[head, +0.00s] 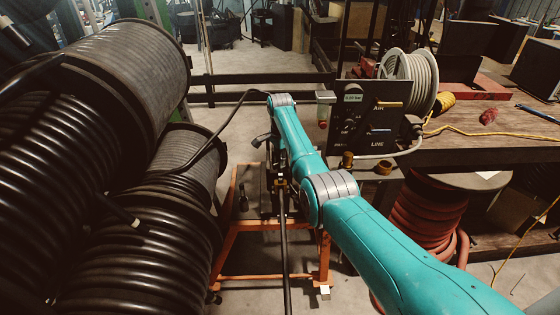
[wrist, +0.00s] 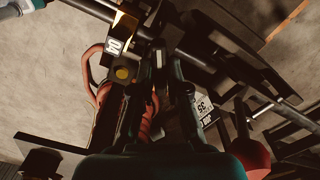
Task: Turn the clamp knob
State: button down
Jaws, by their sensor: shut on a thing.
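In the wrist view, my gripper (wrist: 159,62) reaches up the picture into the dark metal parts of the crimper. Its fingers are shut on a small dark part at the crimper, where the clamp knob is; the knob is mostly hidden by the fingers and shadow. A yellow round spot (wrist: 122,73) and a white-marked block sit just left of the fingertips. In the head view, the crimper (head: 281,184) stands on an orange frame, with a black hose running down from it. My teal arm reaches over it and hides most of the gripper there.
Large black hose reels (head: 150,75) fill the left. A control panel (head: 367,120) and a workbench (head: 490,135) stand to the right. In the wrist view, a red ball-ended handle (wrist: 250,155) is at lower right.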

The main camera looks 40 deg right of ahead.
dwell(0.4)
jog(key=c, duration=1.2)
grip_release()
jog(key=shift+o, duration=0.2)
notch_tip(320, 180, up, 12)
